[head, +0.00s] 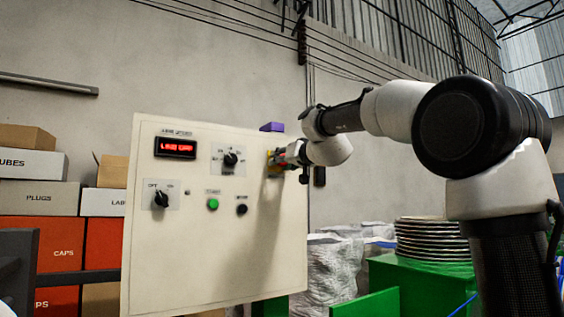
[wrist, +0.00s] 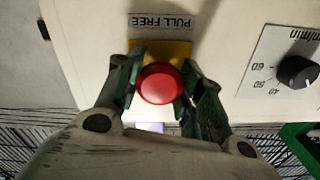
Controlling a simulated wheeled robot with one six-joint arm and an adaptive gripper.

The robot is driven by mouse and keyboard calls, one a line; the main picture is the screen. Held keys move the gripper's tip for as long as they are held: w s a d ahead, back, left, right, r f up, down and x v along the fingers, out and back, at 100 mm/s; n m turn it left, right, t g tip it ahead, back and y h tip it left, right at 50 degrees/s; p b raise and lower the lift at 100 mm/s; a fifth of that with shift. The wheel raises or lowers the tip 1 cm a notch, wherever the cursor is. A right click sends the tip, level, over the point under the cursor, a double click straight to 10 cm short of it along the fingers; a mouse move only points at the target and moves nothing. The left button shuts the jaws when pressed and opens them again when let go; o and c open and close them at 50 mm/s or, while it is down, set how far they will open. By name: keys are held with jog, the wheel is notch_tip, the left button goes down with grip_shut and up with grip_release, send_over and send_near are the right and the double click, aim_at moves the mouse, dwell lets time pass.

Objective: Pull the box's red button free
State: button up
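The red button (wrist: 159,83) is a round mushroom head on a yellow plate (wrist: 178,48). A label above the plate reads "PULL FREE", upside down in the wrist view. The button sits on the front of the cream box (head: 165,262), near its upper right edge in the head view. My gripper (wrist: 161,80) has one finger on each side of the button, close against it with no clear gap. In the head view my gripper (head: 275,160) is at the panel and mostly hides the button.
The panel also carries a red display (head: 175,147), a dial (head: 231,158), a switch (head: 161,199), a green button (head: 212,204) and a black knob (head: 241,209). A purple block (head: 271,127) sits on the box's top edge. A green crate (head: 420,283) stands right.

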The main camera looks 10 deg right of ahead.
grip_shut()
jog(key=shift+s+d, duration=0.15)
jog(key=shift+s, duration=0.35)
jog(key=o, duration=0.8)
grip_release()
jog(key=shift+o, duration=0.2)
jog(key=shift+s, duration=0.1)
jog(key=v, duration=1.2)
